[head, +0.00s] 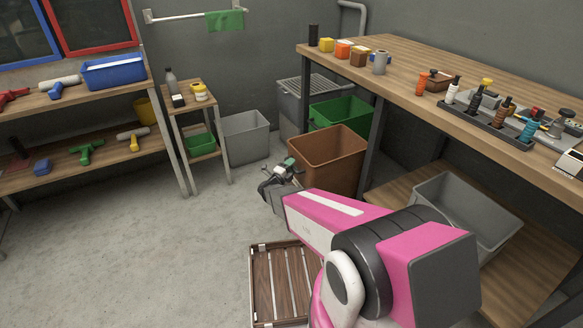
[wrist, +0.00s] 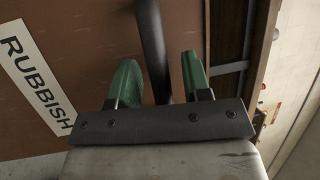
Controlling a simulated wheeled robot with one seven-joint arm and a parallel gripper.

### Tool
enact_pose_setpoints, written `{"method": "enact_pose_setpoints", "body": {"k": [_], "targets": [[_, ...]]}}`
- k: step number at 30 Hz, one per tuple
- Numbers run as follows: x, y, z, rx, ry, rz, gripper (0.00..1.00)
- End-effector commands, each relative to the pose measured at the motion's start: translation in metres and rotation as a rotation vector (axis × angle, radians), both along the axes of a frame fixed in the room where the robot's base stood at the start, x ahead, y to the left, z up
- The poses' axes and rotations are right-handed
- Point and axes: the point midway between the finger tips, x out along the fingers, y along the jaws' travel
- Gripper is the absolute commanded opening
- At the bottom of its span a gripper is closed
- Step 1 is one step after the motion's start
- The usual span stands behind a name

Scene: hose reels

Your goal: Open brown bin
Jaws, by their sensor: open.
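The brown bin (head: 328,165) stands on the floor beside the workbench; in the head view its top looks open and empty. In the wrist view its brown face (wrist: 95,35) fills much of the picture and carries a white label (wrist: 35,75) reading RUBBISH. My gripper (head: 290,165) is at the bin's left side in the head view. In the wrist view, my gripper's green fingertips (wrist: 158,80) are open, with a dark bar (wrist: 152,45) running between them. It looks like a handle; I cannot tell whether the fingers touch it.
A green bin (head: 343,112) stands behind the brown bin. A grey bin (head: 245,137) is further left. The workbench (head: 450,85) stands close on the right, with a grey crate (head: 468,205) on its lower shelf. A slatted wooden crate (head: 262,285) lies on the floor in front. Floor at left is clear.

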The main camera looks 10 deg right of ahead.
Motion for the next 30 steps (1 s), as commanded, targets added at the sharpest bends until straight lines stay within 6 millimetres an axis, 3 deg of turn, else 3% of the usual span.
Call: {"method": "enact_pose_setpoints", "body": {"k": [5,21,30], "targets": [[-0.007,0.007,-0.001,0.000,0.000,0.001,0.44],[-0.065,0.070,-0.017,0.000,0.000,0.002,0.44],[-0.073,0.078,-0.020,0.000,0.000,0.000,0.44]]}}
